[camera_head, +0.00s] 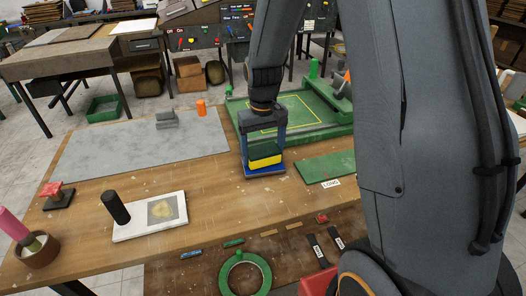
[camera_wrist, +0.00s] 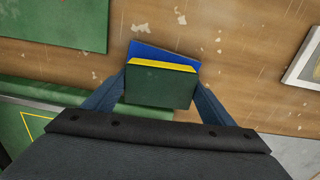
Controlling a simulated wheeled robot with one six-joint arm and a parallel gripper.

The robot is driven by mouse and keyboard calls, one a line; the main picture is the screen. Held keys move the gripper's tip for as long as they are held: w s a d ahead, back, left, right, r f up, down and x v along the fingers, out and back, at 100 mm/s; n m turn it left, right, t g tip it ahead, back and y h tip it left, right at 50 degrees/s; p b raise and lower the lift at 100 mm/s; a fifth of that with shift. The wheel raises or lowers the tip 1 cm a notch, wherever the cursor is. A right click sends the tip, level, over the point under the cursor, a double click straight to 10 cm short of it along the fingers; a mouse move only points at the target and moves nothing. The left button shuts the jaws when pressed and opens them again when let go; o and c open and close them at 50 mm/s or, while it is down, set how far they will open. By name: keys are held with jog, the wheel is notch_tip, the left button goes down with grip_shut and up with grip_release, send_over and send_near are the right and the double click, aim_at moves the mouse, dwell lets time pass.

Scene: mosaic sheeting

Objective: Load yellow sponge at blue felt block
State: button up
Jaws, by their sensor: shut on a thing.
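My gripper (camera_head: 264,145) is shut on the yellow sponge (camera_head: 265,161), which has a dark green top layer; it also shows between the fingers in the wrist view (camera_wrist: 160,84). The blue felt block (camera_head: 265,171) lies flat on the wooden table directly below the sponge. In the wrist view the blue block (camera_wrist: 161,51) sticks out past the sponge's edge, slightly turned against it. The sponge is over the block; I cannot tell whether they touch. Most of the block's top is hidden by the sponge.
A green board (camera_head: 326,168) lies right of the gripper, and a green tray (camera_head: 300,128) with a yellow outline is behind. A grey mat (camera_head: 130,152) lies left. A white card (camera_head: 150,216) with a black cylinder (camera_head: 115,207) is at front left. Bare wood lies in front of the block.

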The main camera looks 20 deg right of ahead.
aim_at(263, 150)
jog(key=shift+f, duration=0.5)
dwell(1.6)
jog(key=shift+r, duration=0.15)
jog(key=shift+r+p, duration=2.8)
jog(key=shift+r, duration=0.7)
jog(key=shift+f, duration=0.1)
